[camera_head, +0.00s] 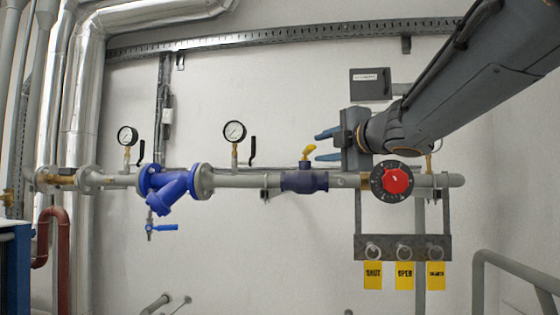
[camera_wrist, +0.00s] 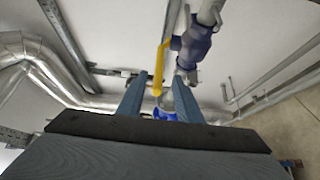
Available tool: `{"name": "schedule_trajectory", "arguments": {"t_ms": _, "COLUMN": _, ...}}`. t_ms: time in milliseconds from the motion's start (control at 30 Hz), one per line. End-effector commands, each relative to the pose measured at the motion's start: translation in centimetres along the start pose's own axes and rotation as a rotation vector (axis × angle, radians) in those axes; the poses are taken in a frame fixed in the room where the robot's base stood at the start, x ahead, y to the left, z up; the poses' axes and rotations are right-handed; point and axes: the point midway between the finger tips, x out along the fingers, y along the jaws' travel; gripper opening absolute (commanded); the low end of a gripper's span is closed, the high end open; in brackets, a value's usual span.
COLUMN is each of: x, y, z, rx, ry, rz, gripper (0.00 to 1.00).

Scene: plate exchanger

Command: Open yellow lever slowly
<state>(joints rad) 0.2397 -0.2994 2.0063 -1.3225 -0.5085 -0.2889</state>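The yellow lever (camera_head: 308,151) stands on top of a dark blue valve (camera_head: 303,182) on the horizontal grey pipe. My gripper (camera_head: 318,146) points left, with its two blue fingers apart just right of the lever. In the wrist view, the yellow lever (camera_wrist: 160,68) runs down from the blue valve (camera_wrist: 194,46), and its end appears between the open fingers of my gripper (camera_wrist: 160,80). I see no finger touching the lever; the exact depth gap cannot be told.
A red knob (camera_head: 397,181) on a black dial sits on the pipe below my wrist. Two gauges (camera_head: 234,132) and a blue strainer (camera_head: 172,185) are further left. Yellow tags (camera_head: 404,276) hang from a bracket below.

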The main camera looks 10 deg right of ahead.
Motion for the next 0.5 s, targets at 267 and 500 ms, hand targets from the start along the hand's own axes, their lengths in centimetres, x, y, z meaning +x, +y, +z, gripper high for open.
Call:
{"name": "schedule_trajectory", "arguments": {"t_ms": 267, "x": 1.8, "y": 0.0, "z": 0.0, "rx": 0.006, "ry": -0.002, "rz": 0.000, "gripper": 0.32}}
{"name": "schedule_trajectory", "arguments": {"t_ms": 500, "x": 5.5, "y": -0.1, "z": 0.0, "rx": 0.006, "ry": -0.001, "rz": -0.002, "gripper": 0.32}}
